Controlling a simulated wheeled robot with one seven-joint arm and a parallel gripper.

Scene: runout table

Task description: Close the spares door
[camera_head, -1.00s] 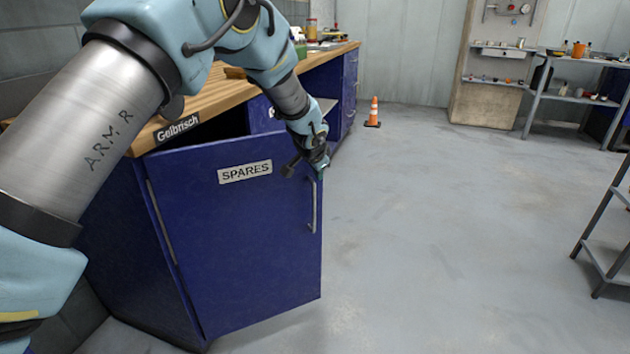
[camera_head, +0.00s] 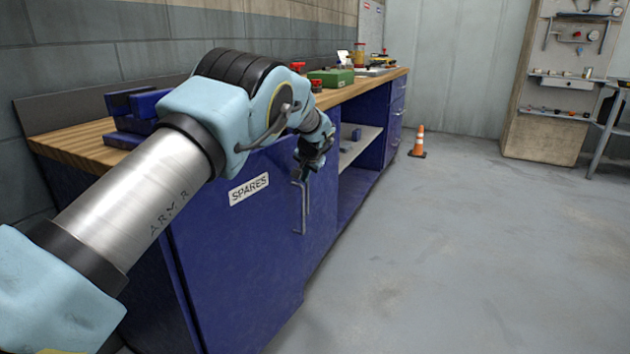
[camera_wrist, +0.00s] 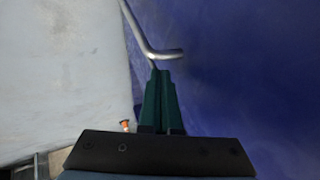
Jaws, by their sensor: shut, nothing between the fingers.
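The spares door (camera_head: 235,260) is a blue cabinet door with a white SPARES label (camera_head: 249,188) and a grey bar handle (camera_head: 300,208) near its right edge. It stands close to the cabinet front; my arm hides its top edge, so I cannot tell if a gap is left. My gripper (camera_head: 303,172) is at the top end of the handle, by the door's free edge. In the wrist view my gripper (camera_wrist: 160,74) has its green fingers together and empty, just below the bent handle end (camera_wrist: 158,54), over the blue door face (camera_wrist: 240,80). I cannot tell whether they touch.
The wooden worktop (camera_head: 75,145) carries blue parts and a green box (camera_head: 331,77). An open shelf bay (camera_head: 355,145) lies beyond the door. An orange cone (camera_head: 418,142) stands on the floor past the bench. The floor at right is clear.

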